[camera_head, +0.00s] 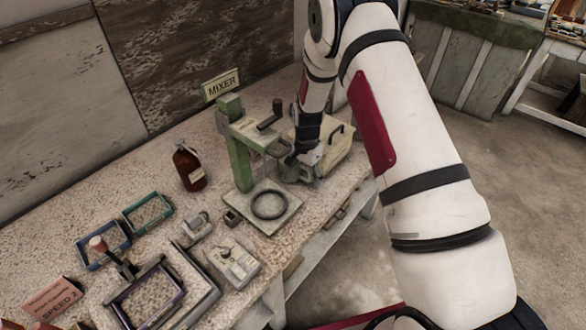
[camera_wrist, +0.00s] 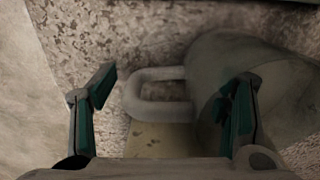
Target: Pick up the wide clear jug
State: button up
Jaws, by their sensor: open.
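The wide clear jug (camera_wrist: 273,62) fills the right of the wrist view, greyish and see-through. Its loop handle (camera_wrist: 158,74) points left and lies between my two fingers. My gripper (camera_wrist: 168,95) is open, with one finger left of the handle and apart from it. The other finger overlaps the jug's body near the handle's root; I cannot tell whether it touches. In the head view my gripper (camera_head: 303,165) is low over the table's right part, beside the green mixer stand, and mostly hides the jug.
A green mixer stand (camera_head: 237,160) with a ring on its base is just left of my gripper. A cream case (camera_head: 337,155) with a black handle stands close on the right. A brown bottle (camera_head: 188,168) and several trays are farther left. The table's right edge is near.

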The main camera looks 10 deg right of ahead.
aim_at(306, 169)
jog(key=shift+f, duration=0.1)
grip_shut()
dwell(0.4)
jog(key=shift+r, duration=0.6)
jog(key=shift+s+r+b, duration=0.2)
jog(key=shift+r+b, duration=0.05)
jog(key=shift+r, duration=0.4)
jog(key=shift+s+r+b, duration=0.2)
jog(key=shift+r+b, duration=0.05)
jog(key=shift+r, duration=0.35)
jog(key=s, duration=0.5)
jog(key=s+a+r, duration=0.1)
jog(key=s, duration=0.4)
jog(key=s+a, duration=0.1)
jog(key=s, duration=0.4)
jog(key=shift+r, duration=0.2)
